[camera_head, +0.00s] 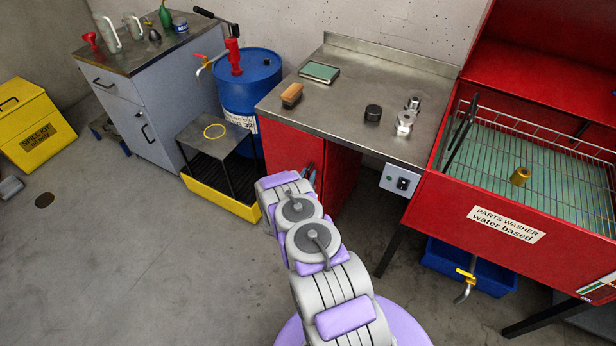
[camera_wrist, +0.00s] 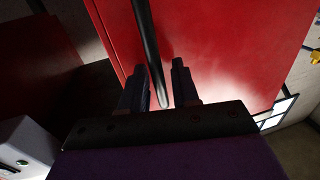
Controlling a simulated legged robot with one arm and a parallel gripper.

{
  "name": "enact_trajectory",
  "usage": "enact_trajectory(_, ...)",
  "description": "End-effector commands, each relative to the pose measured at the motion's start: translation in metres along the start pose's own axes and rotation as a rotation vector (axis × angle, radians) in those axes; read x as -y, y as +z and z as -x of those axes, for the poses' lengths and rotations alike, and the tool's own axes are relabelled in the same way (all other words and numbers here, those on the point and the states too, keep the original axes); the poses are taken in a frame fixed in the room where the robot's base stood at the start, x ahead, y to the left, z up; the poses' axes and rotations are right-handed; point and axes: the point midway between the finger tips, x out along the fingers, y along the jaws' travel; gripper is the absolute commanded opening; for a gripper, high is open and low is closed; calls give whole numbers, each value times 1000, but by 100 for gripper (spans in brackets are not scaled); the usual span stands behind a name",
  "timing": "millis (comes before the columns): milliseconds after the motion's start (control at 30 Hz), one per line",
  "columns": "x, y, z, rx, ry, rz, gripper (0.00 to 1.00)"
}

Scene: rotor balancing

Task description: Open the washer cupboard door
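The red cupboard (camera_head: 290,152) is under the steel-topped bench, partly hidden behind my arm in the head view. In the wrist view its red door face (camera_wrist: 225,50) fills the upper middle. A dark bar handle (camera_wrist: 148,45) runs down the door, its lower end between my fingers. My gripper (camera_wrist: 162,88) is open around the handle, with the handle close to the left finger and a gap before the right one. In the head view my gripper (camera_head: 308,172) is small and mostly hidden at the cupboard front. I cannot tell whether the door is fully closed.
The bench (camera_head: 350,85) holds a brush, a green book and metal parts. A switch box (camera_head: 399,181) hangs on its front edge. The red parts washer (camera_head: 450,205) stands right; a blue drum (camera_head: 250,85) and yellow drip tray (camera_head: 222,192) stand left. Floor at front left is clear.

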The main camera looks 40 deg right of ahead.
Motion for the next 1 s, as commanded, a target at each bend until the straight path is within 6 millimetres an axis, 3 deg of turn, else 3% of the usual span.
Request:
enact_trajectory(133,0,0,0,0,0,0,28)
enact_trajectory(433,0,0,1,0,0,0,0)
enact_trajectory(1000,1,0,2,1,-1,0,0)
